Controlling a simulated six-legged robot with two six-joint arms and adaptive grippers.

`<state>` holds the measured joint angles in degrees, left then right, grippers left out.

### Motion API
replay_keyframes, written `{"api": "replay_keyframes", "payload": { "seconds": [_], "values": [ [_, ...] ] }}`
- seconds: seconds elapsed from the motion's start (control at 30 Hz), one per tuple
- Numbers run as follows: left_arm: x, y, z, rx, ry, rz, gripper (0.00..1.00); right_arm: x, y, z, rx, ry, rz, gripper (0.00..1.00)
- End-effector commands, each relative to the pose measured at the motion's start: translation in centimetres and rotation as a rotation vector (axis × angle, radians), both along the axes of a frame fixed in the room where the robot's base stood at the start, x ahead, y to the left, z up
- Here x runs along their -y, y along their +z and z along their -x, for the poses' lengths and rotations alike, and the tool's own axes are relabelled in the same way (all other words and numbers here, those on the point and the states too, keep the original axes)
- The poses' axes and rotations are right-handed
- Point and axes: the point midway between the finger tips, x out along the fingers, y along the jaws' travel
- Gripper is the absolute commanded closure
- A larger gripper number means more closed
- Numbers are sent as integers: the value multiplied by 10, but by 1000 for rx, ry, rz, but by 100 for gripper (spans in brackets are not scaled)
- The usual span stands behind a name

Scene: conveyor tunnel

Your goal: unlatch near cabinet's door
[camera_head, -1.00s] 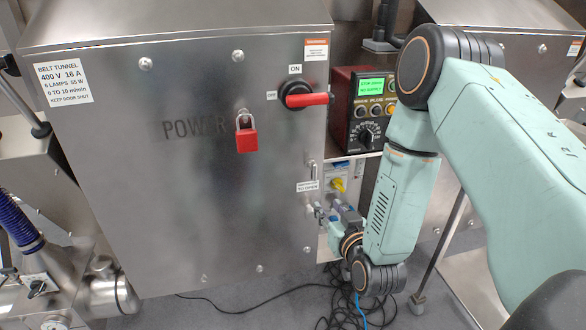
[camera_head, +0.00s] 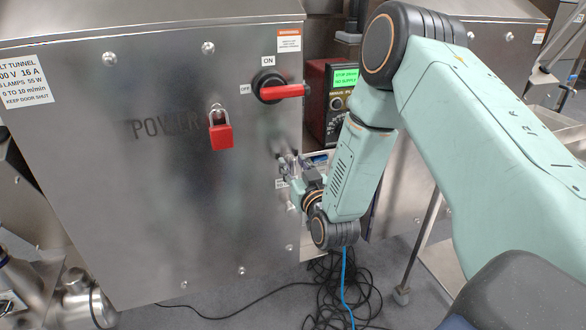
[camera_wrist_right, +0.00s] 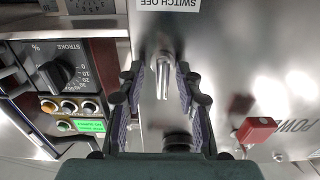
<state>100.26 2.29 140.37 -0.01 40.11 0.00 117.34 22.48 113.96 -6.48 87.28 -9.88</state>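The near cabinet's door (camera_head: 150,190) is a large steel front marked POWER, and it looks shut. Its small metal latch handle (camera_wrist_right: 163,72) shows in the right wrist view, near the door edge, below a label ending in SWITCH OFF. My right gripper (camera_wrist_right: 158,97) is open, with one finger on each side of the latch handle; I cannot tell whether they touch it. In the head view my right gripper (camera_head: 290,165) is at the door's right edge and partly covers the latch area. My left gripper is not in view.
A red rotary switch (camera_head: 280,91) sits on the door's upper right, its handle pointing right. A red padlock (camera_head: 221,132) hangs on the door. A control box (camera_head: 318,100) with a green screen stands right of the cabinet. Black cables (camera_head: 325,290) lie on the floor.

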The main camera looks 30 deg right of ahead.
Motion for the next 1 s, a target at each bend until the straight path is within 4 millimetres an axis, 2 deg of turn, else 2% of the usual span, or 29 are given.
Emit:
{"api": "replay_keyframes", "payload": {
  "seconds": [0.3,0.7,1.0],
  "values": [
    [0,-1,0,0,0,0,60,-1,1,-6,0,2,0,65],
    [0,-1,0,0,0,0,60,0,0,-5,0,2,0,99],
    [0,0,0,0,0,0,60,0,0,-5,-1,2,1,100]
  ]
}}
